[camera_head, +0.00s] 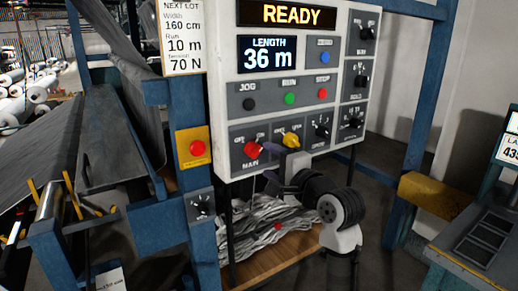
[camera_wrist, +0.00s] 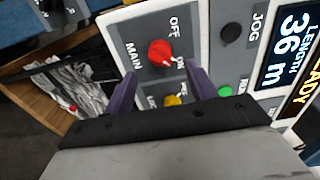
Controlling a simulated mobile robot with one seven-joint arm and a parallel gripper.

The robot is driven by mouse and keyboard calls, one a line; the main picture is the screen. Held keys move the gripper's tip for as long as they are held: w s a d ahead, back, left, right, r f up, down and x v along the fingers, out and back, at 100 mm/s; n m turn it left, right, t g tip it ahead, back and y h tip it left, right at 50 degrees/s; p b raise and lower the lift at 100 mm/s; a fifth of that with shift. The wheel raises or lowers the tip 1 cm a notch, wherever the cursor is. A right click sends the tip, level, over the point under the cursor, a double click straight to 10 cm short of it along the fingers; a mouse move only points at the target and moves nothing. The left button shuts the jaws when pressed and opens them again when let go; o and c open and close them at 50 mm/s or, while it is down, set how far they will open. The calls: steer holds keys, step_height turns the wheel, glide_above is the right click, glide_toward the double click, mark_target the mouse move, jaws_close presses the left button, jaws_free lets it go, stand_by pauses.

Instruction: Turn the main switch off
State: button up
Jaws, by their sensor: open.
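The main switch is a red rotary knob (camera_head: 253,150) at the lower left of the control panel (camera_head: 222,100). In the wrist view the red knob (camera_wrist: 159,52) sits between the printed words OFF and MAIN, and its pale mark points toward ON. My gripper (camera_head: 284,178) is in front of the panel's lower edge, below and right of the red knob. In the wrist view my gripper (camera_wrist: 158,84) has its two purple fingers spread apart, with nothing between the tips. The knob lies just beyond them, apart from both.
A yellow knob (camera_head: 291,139) sits right beside the red one, partly behind my gripper. Black knobs (camera_head: 322,130) and jog, run and stop buttons (camera_head: 289,98) are close by. A red button on a yellow box (camera_head: 198,148) is left of the panel. Crumpled grey material (camera_head: 262,232) lies below.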

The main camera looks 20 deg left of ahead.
mark_target(258, 153)
steer(key=p+x, duration=0.1)
steer(key=x, duration=0.5)
steer(key=shift+a, duration=0.1)
steer(key=shift+c, duration=0.3)
steer(key=c, duration=0.9)
